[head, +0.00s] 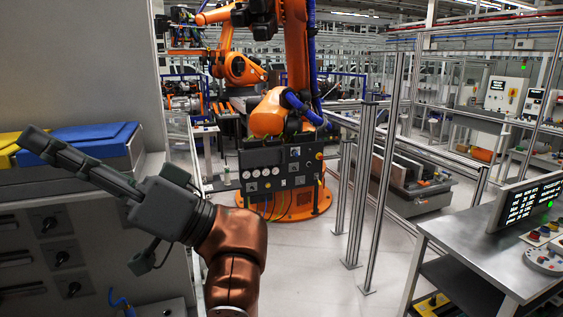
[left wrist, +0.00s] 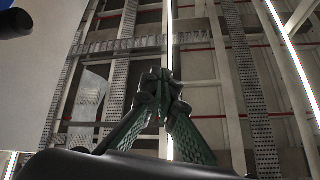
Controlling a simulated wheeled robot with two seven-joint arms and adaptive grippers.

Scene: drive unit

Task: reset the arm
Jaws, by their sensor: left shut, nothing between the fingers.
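My left gripper (head: 52,150) is raised at the left of the head view, in front of the grey cabinet. Its fingers point to the upper left and are shut with nothing between them. In the left wrist view the same gripper (left wrist: 162,88) shows its two green-lined fingers meeting at the tips, against the ceiling beams. My copper-coloured left arm (head: 236,245) comes up from the bottom of the head view. My right gripper is not in view.
A grey cabinet with knobs (head: 62,256) stands at the left, with a blue case (head: 85,143) and a yellow one (head: 8,148) on it. An orange robot arm (head: 296,45) stands behind a control panel (head: 281,169). A metal table (head: 480,250) is at the right. Grey floor lies between.

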